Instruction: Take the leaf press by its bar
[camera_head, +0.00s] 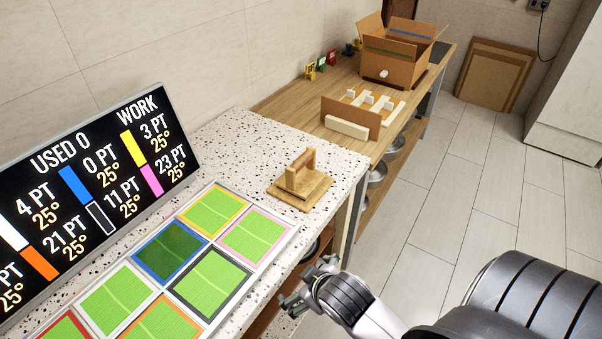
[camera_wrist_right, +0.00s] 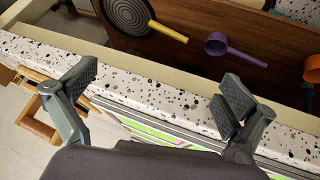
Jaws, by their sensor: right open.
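The leaf press (camera_head: 300,196) is a light wooden board with an upright block and a bar (camera_head: 302,160) across its top. It stands on the speckled counter near its right corner. My right gripper (camera_head: 298,293) is off the counter's front edge, below and apart from the press in the head view. In the right wrist view my right gripper (camera_wrist_right: 163,88) has its fingers wide apart with nothing held between them. My left gripper is not in view.
A tray of colour-framed green pads (camera_head: 210,280) lies left of the press, by a display board (camera_head: 100,190). A wooden bench (camera_head: 330,90) beyond holds a divider rack (camera_head: 350,118) and an open carton (camera_head: 398,62). Pans (camera_wrist_right: 130,14) and a purple scoop (camera_wrist_right: 217,44) show under the counter.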

